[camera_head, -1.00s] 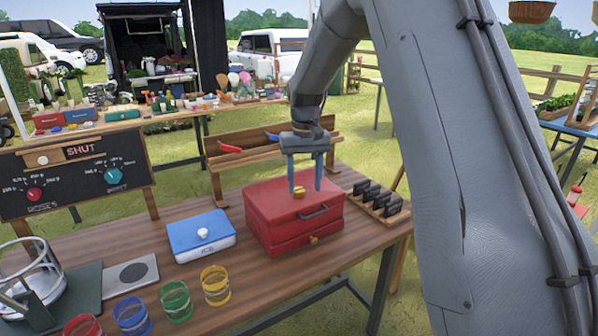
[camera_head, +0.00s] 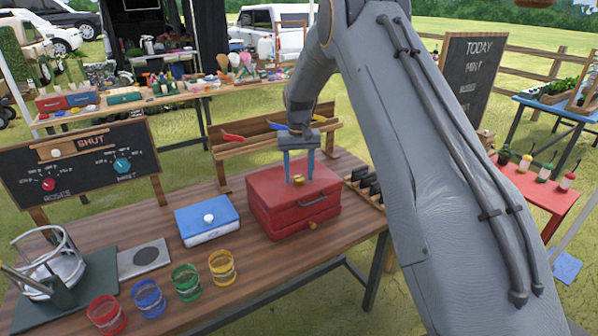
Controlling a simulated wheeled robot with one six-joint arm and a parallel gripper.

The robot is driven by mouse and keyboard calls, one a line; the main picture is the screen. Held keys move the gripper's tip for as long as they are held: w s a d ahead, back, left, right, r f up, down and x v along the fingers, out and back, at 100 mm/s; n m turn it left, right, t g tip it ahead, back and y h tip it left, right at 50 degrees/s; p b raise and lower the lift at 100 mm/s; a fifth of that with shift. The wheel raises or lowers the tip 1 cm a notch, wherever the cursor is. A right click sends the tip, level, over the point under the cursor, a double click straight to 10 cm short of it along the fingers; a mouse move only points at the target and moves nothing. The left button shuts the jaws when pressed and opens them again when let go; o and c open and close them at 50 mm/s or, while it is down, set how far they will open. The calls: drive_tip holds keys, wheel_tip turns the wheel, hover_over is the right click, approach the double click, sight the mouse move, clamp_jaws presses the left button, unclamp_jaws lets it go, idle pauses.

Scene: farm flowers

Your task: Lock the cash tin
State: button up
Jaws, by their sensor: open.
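The red cash tin (camera_head: 278,208) stands on the wooden table, its lid down. A dark handle lies on its front, with a small brass piece (camera_head: 311,225) low on the front that looks like a lock. My gripper (camera_head: 299,178) points down over the tin's lid with its two blue fingers apart. Another small brass piece (camera_head: 298,181) shows at the lid between the fingertips. I cannot tell whether the fingers touch it or the lid. No key can be clearly made out.
A blue and white box (camera_head: 207,222) stands left of the tin. A rack of dark pieces (camera_head: 365,187) is to its right. Several coloured jars (camera_head: 186,282) line the front left. A wooden shelf (camera_head: 262,143) stands behind. The table in front of the tin is clear.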

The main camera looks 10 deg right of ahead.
drive_tip(key=shift+f, duration=0.15)
drive_tip(key=c, duration=1)
drive_tip(key=shift+c, duration=0.4)
